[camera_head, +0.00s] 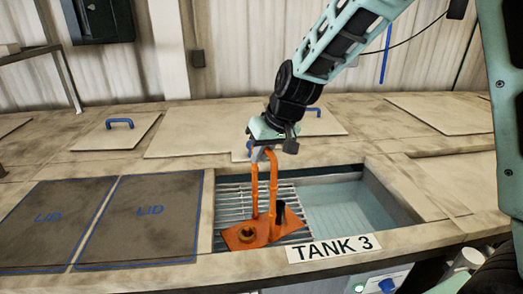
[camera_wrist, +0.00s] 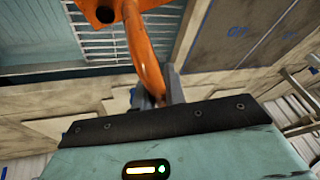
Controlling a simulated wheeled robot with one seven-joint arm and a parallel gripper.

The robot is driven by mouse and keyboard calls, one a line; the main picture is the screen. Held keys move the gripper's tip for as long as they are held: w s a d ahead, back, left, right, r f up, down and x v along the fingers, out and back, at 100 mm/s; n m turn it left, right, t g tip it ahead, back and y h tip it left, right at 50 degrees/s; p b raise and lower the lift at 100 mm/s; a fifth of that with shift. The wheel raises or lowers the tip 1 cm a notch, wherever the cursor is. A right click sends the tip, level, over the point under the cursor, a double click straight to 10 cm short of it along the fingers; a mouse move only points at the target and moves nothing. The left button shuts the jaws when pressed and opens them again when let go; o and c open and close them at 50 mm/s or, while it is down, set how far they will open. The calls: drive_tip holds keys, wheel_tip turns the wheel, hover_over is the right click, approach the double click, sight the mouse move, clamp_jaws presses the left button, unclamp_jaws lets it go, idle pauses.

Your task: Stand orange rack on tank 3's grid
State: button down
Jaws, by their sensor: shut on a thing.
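In the wrist view the handle (camera_wrist: 146,55) runs down into my gripper (camera_wrist: 160,98), whose fingertips are mostly hidden. The rack appears upright over the metal grid (camera_head: 232,203) on the left side of tank 3's opening. I cannot tell whether the base touches the grid. The TANK 3 label (camera_head: 334,247) is on the front edge.
Right of the grid, the tank holds open pale liquid (camera_head: 345,205). Two dark mats marked LID (camera_head: 150,225) lie left of the opening. Closed lids with blue handles (camera_head: 119,123) lie behind. A blue knob (camera_head: 387,285) is on the front panel.

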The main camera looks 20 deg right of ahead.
drive_tip(key=c, duration=1.5)
unclamp_jaws()
drive_tip(key=shift+f, duration=0.1)
drive_tip(key=shift+o, duration=0.2)
drive_tip(key=shift+r, duration=0.25)
drive_tip(key=b+v, duration=0.3)
drive_tip(key=v, duration=0.9)
drive_tip(key=shift+s+f, duration=0.1)
drive_tip(key=shift+f, duration=0.05)
